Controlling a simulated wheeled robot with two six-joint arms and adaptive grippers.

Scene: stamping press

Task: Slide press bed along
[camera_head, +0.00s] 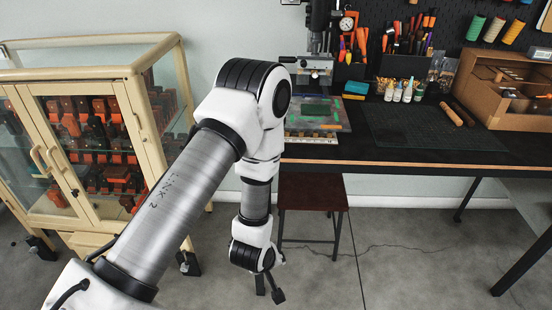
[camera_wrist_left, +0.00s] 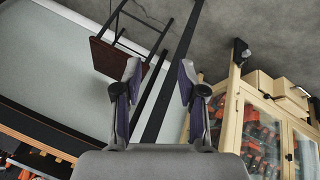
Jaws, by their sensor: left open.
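The stamping press (camera_head: 318,65) stands on the black workbench (camera_head: 400,158), at the top middle of the head view. It has a dark column and a round dial. Below its head lies a flat, light-edged bed (camera_head: 330,127) with a green piece on it. My arm hides the bed's left part. My left gripper (camera_head: 269,288) hangs low in front of the bench, below and apart from the press, pointing down. In the left wrist view the left gripper (camera_wrist_left: 158,80) is open, with nothing between its fingers. The press does not show clearly there. My right gripper is in neither view.
A glass-fronted cabinet (camera_head: 75,71) stands at the left, close to my arm. A dark stool (camera_head: 313,193) is under the bench edge. Bottles (camera_head: 397,94), a cutting mat (camera_head: 430,135) and a wooden box (camera_head: 487,90) lie to the right. The floor at lower right is clear.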

